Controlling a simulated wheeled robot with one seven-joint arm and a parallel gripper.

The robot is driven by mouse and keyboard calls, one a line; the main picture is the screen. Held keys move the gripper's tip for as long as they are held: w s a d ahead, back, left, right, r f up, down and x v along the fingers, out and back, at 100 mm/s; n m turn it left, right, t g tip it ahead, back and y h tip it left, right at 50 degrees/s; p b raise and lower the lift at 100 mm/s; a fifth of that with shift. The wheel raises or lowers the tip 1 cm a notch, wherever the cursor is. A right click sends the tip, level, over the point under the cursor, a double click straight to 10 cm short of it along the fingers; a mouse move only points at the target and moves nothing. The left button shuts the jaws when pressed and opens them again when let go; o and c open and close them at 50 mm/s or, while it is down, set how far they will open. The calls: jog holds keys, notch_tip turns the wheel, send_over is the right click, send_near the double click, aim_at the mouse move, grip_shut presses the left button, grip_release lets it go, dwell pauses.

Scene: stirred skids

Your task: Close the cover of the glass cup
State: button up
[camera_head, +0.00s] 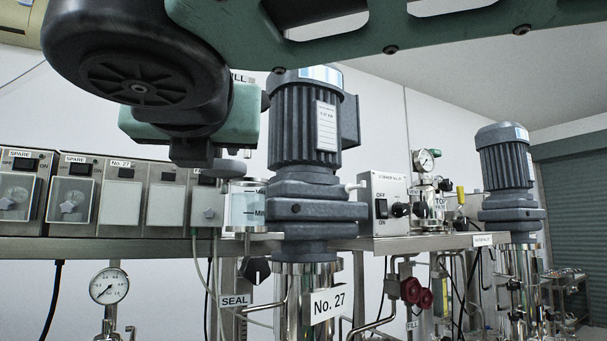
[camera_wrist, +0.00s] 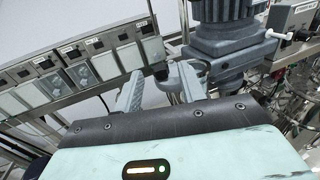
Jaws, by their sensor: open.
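The glass cup (camera_head: 240,208) is a clear cylinder with level marks, beside the left side of the large grey motor. A grey round piece, seemingly its cover (camera_head: 230,168), shows just above the cup's left rim; I cannot tell its exact tilt. My gripper (camera_head: 196,155) is just left of this piece, and contact cannot be told. In the wrist view my gripper (camera_wrist: 162,82) has its two grey fingers apart. A dark small part lies between and beyond them. The cup is mostly hidden there by the right finger.
The grey motor (camera_head: 305,130) stands close on the right. A row of switch boxes (camera_head: 120,200) lines the shelf on the left. An ON/OFF box (camera_head: 381,205) and a second motor (camera_head: 506,165) stand further right. A pressure gauge (camera_head: 109,286) is below the shelf.

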jog(key=shift+p+x, duration=0.45)
jog(key=shift+x, duration=1.25)
grip_shut()
